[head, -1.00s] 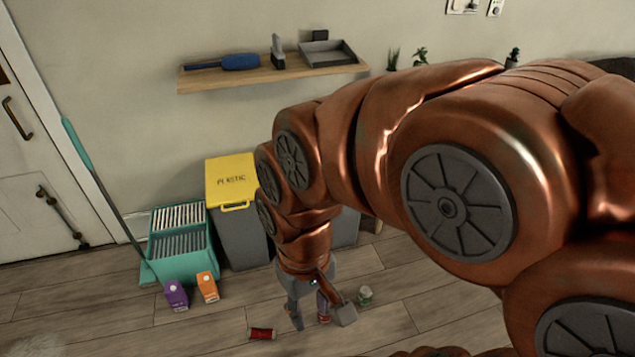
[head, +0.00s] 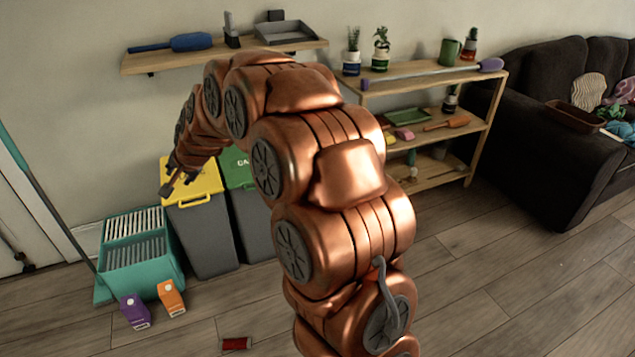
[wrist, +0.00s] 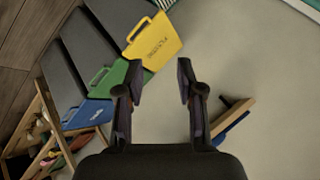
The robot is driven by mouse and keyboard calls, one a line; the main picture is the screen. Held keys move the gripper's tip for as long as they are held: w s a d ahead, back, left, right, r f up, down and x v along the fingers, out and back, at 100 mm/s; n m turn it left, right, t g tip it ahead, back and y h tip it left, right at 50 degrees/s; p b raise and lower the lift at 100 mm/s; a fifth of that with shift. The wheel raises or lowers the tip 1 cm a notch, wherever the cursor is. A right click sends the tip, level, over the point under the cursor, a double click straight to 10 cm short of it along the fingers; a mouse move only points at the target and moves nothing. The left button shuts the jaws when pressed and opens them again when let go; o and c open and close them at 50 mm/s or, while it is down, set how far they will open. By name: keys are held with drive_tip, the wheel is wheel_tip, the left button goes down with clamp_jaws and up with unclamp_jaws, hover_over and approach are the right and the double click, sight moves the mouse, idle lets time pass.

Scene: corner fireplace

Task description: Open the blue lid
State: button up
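The blue lid (wrist: 88,113) shows in the wrist view at the left, at the end of a row of grey bins, and looks shut. It is hidden behind my arm in the head view. The green lid (wrist: 108,78) lies between it and the yellow lid (wrist: 152,42); in the head view the yellow lid (head: 192,182) and part of the green lid (head: 236,167) show. My gripper (wrist: 160,80) is open and empty, its fingers apart. In the wrist view the blue lid lies left of the fingers. In the head view my gripper (head: 172,184) appears in front of the yellow lid.
A wall shelf (head: 225,57) with a blue-handled tool and a tray hangs above the bins. A wooden shelf unit (head: 440,128) stands right of them. A teal box (head: 138,240), purple carton (head: 135,312), orange carton (head: 171,298) and red can (head: 236,344) are on the floor.

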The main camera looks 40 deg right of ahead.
drive_tip(key=w+d+f+m+t+h+b, duration=0.2)
drive_tip(key=w+d+f+m+h+b, duration=0.25)
drive_tip(key=w+d+f, duration=0.6)
drive_tip(key=w+d+f+m+t+h+b, duration=0.25)
drive_tip(key=w+d+f+m+b, duration=0.4)
drive_tip(key=d, duration=0.65)
drive_tip(key=s+d+f+m+g+h+b, duration=0.2)
drive_tip(key=s+d+f+m+h+b, duration=0.15)
drive_tip(key=d+f, duration=0.4)
drive_tip(key=s+d+f+m+g+h+b, duration=0.1)
drive_tip(key=s+d+f+m+h+b, duration=0.3)
drive_tip(key=d, duration=0.6)
drive_tip(key=s+d+f+m+g+h+b, duration=0.2)
drive_tip(key=d+f+m+h+b, duration=0.15)
drive_tip(key=d+f+h, duration=0.35)
drive_tip(key=shift+w+d+r+y+b, duration=0.35)
drive_tip(key=shift+w+d+b, duration=0.2)
drive_tip(key=shift+d, duration=0.75)
drive_tip(key=shift+w+d+r+y+b, duration=0.25)
drive_tip(key=shift+w+d+y+b, duration=0.3)
drive_tip(key=shift+d, duration=0.8)
drive_tip(key=shift+w+d+r+y+b, duration=0.4)
drive_tip(key=shift+w+d, duration=0.25)
drive_tip(key=shift+d, duration=0.65)
drive_tip(key=shift+f, duration=0.1)
drive_tip(key=shift+c, duration=0.2)
clamp_jaws()
